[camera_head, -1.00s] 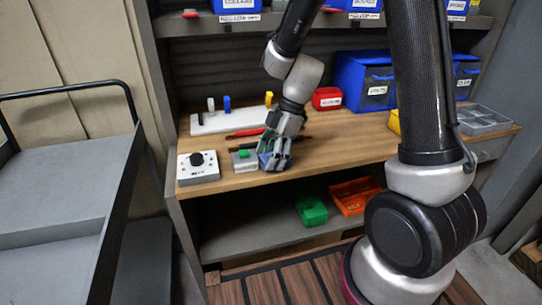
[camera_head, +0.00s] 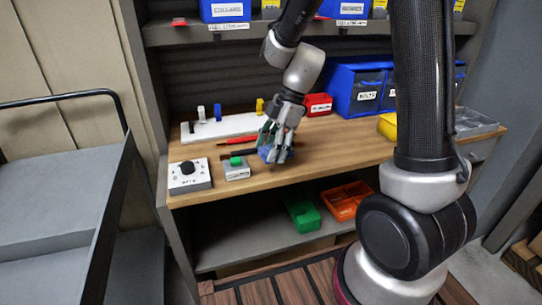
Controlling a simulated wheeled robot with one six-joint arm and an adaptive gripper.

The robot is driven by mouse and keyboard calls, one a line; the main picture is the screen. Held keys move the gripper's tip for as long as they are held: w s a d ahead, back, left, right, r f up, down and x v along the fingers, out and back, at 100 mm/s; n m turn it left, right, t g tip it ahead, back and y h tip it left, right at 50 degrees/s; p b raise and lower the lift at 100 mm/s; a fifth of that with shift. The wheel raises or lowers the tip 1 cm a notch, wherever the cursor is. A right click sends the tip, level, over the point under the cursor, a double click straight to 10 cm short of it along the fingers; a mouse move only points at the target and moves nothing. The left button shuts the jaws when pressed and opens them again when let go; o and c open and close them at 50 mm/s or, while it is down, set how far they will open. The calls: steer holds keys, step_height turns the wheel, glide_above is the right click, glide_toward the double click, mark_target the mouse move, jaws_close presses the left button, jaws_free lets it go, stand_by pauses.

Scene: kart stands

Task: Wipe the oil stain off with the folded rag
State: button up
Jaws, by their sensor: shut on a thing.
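My gripper (camera_head: 276,148) is over the front part of the wooden bench top (camera_head: 330,155). It is shut on a blue folded rag (camera_head: 271,156), which shows beneath and between the fingers. The rag is at or very near the bench surface; I cannot tell whether it touches. The fingers hide part of it. I see no oil stain; it may be hidden under the rag or the gripper.
A small box with a green button (camera_head: 237,169) and a white box with a black knob (camera_head: 190,176) stand left of my gripper. Red and dark tools lie behind it, before a white board (camera_head: 222,128). A red bin (camera_head: 318,104) stands behind.

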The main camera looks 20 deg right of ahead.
mark_target(264, 151)
steer(key=shift+r, duration=0.95)
steer(key=shift+r, duration=0.1)
steer(key=shift+r, duration=1.4)
steer(key=shift+f, duration=0.1)
